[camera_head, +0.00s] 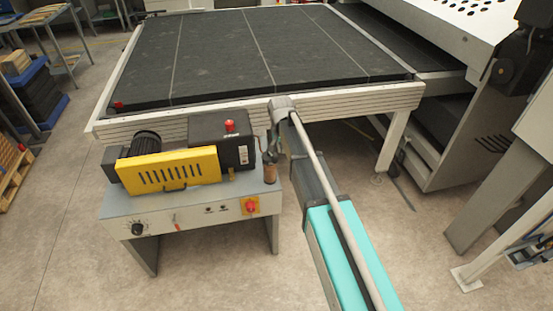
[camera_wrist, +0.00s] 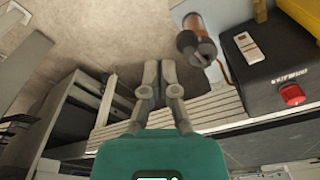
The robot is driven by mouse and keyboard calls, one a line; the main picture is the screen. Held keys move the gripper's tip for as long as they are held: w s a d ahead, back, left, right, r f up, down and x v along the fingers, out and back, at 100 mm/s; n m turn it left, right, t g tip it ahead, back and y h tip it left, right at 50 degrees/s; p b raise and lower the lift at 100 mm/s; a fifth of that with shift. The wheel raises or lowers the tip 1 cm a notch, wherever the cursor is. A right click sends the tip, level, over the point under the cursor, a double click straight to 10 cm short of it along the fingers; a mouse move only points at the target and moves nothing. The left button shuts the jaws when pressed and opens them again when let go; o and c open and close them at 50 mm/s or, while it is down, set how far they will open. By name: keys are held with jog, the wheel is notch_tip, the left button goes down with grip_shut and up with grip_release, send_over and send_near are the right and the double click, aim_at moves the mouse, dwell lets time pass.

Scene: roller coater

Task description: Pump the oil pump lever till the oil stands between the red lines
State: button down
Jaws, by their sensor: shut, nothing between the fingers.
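The pump unit sits on the bench, with a black box (camera_head: 215,135) carrying a red knob; the box also shows in the wrist view (camera_wrist: 265,75). A small brown cylinder with a dark fitting (camera_head: 270,174) stands at the bench's right edge. In the wrist view the cylinder (camera_wrist: 193,24) is just right of my fingertips, apart from them in the picture. I cannot clearly make out the lever. A white plate (camera_wrist: 245,47) with a small red mark is on the box; no oil level can be read. My gripper (camera_wrist: 160,68) is shut and empty.
A yellow slotted guard (camera_head: 170,171) and a motor are left of the box. The bench front (camera_head: 185,212) has a dial and a red switch on yellow. The conveyor (camera_head: 240,45) with its ribbed rail is behind. Open floor lies in front.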

aim_at(274, 157)
jog(key=w+a, duration=0.2)
jog(key=a, duration=0.1)
jog(key=shift+w+a+r, duration=0.1)
jog(key=shift+w+a, duration=0.05)
jog(key=shift+a, duration=0.05)
jog(key=f+b, duration=0.7)
jog(key=shift+w+d, duration=0.15)
jog(key=shift+w, duration=0.15)
dwell(0.3)
dwell(0.4)
notch_tip(274, 157, down, 4)
jog(key=b, duration=0.4)
jog(key=shift+f, duration=0.25)
jog(key=shift+s+r, duration=0.1)
jog(key=shift+r, duration=0.05)
